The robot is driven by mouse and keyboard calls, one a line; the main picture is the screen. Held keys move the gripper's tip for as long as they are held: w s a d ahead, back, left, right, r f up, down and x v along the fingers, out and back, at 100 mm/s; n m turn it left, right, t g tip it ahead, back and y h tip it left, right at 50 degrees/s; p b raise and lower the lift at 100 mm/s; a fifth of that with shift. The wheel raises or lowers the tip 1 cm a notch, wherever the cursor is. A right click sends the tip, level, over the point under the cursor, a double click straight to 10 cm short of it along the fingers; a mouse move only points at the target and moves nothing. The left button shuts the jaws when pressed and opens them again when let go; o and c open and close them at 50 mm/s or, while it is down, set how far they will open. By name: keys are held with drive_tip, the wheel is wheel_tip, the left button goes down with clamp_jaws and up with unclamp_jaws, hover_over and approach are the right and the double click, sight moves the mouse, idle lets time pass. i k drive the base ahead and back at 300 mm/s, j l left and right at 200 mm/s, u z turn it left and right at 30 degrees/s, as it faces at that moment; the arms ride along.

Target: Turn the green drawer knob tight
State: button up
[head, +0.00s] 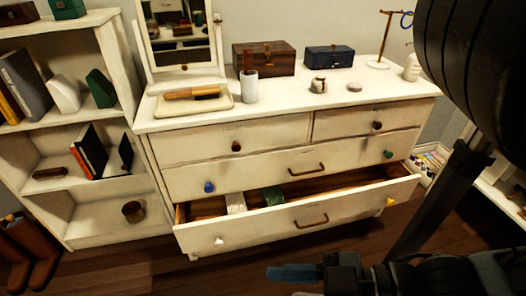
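The green knob (388,154) is at the right end of the wide shut drawer (260,168) in the white dresser, right of that drawer's brown handle (307,170). Whether the knob is loose is too small to tell. My gripper (292,281) is at the bottom of the head view, low in front of the dresser and pointing left. It is well apart from the knob. A blue finger-like part shows at its tip, and a second part is cut by the lower edge, so its opening is unclear.
The drawer below (265,229) is pulled out, with rolled cloths inside, and juts out beneath the green knob. It carries a white knob (219,241) and a yellow knob (418,201). A blue knob (209,187) is at left. A bookshelf (75,110) stands left.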

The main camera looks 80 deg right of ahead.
sight(389, 155)
drive_tip(key=k+z, duration=0.25)
drive_tip(key=k+l+z, duration=0.25)
drive_tip(key=z, duration=1.25)
drive_tip(key=k, duration=0.1)
